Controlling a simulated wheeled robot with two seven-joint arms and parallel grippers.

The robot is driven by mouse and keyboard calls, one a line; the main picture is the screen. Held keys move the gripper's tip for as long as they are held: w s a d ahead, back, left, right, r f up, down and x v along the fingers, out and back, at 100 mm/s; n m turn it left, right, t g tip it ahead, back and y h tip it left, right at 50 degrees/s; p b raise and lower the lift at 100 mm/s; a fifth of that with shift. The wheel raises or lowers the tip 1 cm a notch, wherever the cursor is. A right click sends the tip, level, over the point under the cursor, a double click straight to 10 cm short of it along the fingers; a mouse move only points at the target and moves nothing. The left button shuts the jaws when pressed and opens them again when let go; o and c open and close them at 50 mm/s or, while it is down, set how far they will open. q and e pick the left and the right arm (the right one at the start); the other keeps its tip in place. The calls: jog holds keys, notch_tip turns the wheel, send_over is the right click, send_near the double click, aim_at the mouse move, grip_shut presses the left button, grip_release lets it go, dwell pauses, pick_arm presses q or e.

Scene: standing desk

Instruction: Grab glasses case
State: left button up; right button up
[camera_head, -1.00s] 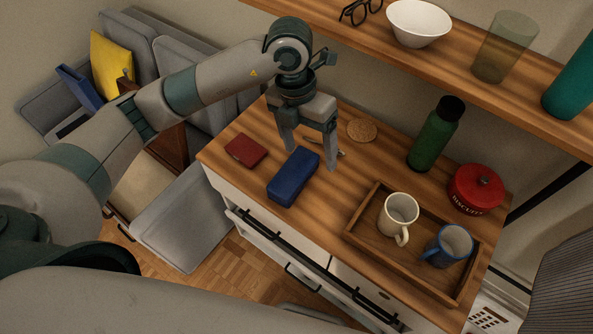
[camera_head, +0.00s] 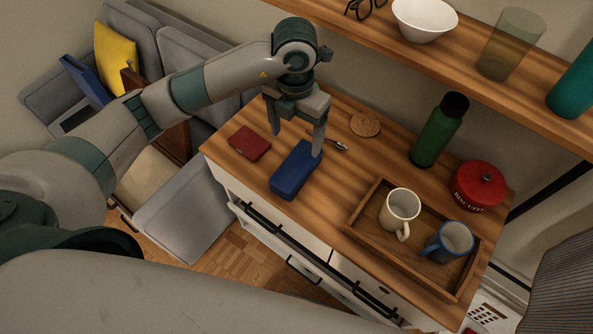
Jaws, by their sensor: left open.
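The blue glasses case (camera_head: 292,172) lies on the wooden desk top near its front edge, in the head view. My left gripper (camera_head: 296,143) points down at the back end of the case, with its fingers apart and nothing between them clear of the case. The right finger overlaps the case's back right corner in the picture; I cannot tell whether it touches. My right gripper is not in view.
A dark red wallet-like item (camera_head: 250,143) lies left of the case. A spoon (camera_head: 328,138) and a cork coaster (camera_head: 366,124) are behind it. A wooden tray (camera_head: 362,239) with two mugs, a green bottle (camera_head: 438,132) and a red biscuit tin (camera_head: 478,187) stand to the right. A shelf (camera_head: 380,42) runs above.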

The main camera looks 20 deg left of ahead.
aim_at(296, 164)
pick_arm(q)
notch_tip(296, 164, down, 8)
jog(key=shift+f+p, duration=0.1)
jog(key=shift+p, duration=1)
jog(key=shift+f, duration=0.4)
jog(key=shift+f+p, duration=0.45)
jog(key=shift+p, duration=0.05)
notch_tip(296, 164, down, 3)
jog(key=shift+f+p, duration=0.1)
jog(key=shift+p, duration=0.65)
jog(key=shift+f, duration=0.55)
jog(key=shift+w, duration=0.1)
jog(key=c, duration=1.1)
